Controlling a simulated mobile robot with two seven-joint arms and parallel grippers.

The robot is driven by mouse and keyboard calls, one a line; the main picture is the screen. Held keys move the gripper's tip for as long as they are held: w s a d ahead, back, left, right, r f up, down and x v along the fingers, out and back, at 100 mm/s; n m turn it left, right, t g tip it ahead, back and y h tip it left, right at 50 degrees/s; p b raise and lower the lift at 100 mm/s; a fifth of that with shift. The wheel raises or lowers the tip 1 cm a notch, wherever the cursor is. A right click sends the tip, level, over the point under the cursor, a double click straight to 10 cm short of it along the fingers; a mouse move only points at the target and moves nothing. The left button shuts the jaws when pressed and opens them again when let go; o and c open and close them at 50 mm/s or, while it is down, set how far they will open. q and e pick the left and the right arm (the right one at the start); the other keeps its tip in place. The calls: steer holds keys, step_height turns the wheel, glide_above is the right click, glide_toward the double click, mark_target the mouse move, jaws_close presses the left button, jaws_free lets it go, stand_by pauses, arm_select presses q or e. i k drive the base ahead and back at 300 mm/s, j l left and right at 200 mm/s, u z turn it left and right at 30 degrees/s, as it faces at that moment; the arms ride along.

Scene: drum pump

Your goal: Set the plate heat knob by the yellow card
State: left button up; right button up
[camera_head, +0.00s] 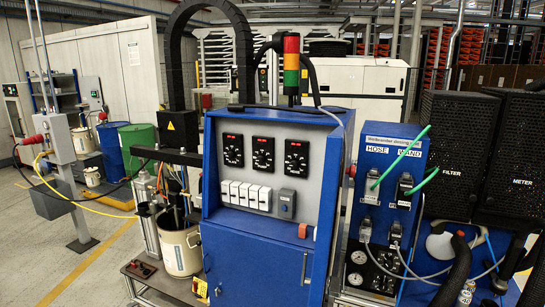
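A blue cabinet (256,262) with a grey sloped panel (318,150) stands in the middle. The panel bears three black dial knobs, left (233,151), middle (263,155) and right (297,159), each below a small red display. Their labels and settings are too small to read, so I cannot tell which one is the plate heat knob. A small yellow card (200,289) with dark marks shows low at the cabinet's left, beside a cream drum (181,252); its writing is not legible. I can make out neither of my grippers in the head view.
White switches (245,195) and a grey socket (287,203) sit below the knobs. A red, amber and green light tower (291,68) rises behind. At right are a blue HOSE/WAND panel (383,190) with green handles and cables, and black FILTER (457,150) and METER (520,150) boxes.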

mark_target(229, 155)
steer(key=j+z, duration=1.3)
steer(key=j, duration=0.75)
steer(key=j+z, duration=0.2)
steer(key=j, duration=0.9)
